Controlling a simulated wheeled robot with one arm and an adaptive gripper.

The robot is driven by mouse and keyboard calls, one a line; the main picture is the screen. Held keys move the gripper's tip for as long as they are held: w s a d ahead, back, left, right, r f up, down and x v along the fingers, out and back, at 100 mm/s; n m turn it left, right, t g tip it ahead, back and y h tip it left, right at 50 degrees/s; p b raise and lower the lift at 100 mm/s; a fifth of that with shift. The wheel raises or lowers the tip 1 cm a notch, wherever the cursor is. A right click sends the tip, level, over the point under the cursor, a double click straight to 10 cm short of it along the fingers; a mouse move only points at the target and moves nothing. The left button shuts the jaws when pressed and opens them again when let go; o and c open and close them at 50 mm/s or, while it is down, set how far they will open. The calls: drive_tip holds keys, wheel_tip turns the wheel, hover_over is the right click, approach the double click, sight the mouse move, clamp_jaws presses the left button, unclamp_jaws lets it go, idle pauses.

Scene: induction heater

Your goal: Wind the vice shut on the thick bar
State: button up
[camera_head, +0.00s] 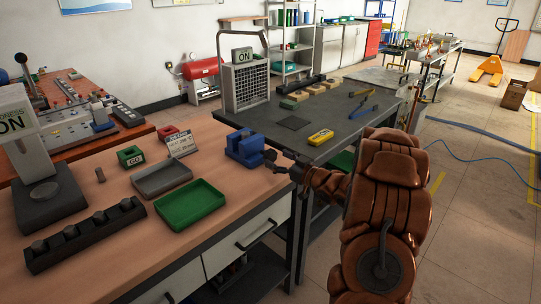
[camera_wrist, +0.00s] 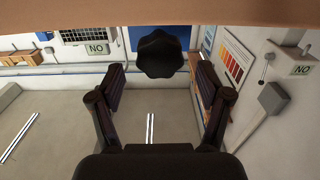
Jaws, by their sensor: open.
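The blue vice (camera_head: 245,147) stands at the right edge of the wooden bench. Its dark lobed knob (camera_wrist: 160,55) shows in the wrist view, between and just beyond my fingertips. My gripper (camera_head: 280,162) is beside the vice, at the bench edge. In the wrist view my gripper (camera_wrist: 156,68) is open, with a gap between each finger and the knob. I cannot make out a thick bar in the vice jaws. A short brown cylinder (camera_head: 100,175) stands on the bench at left; I cannot tell whether it is the bar.
A green tray (camera_head: 190,207), a grey tray (camera_head: 162,180), a sign card (camera_head: 180,145) and a dark rack (camera_head: 85,236) are on the bench. A dark table (camera_head: 340,125) with a yellow tool (camera_head: 321,136) adjoins behind.

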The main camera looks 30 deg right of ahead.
sight(273, 156)
drive_tip(key=shift+x, duration=1.95)
drive_tip(key=shift+p, duration=0.4)
drive_tip(key=c, duration=1.1)
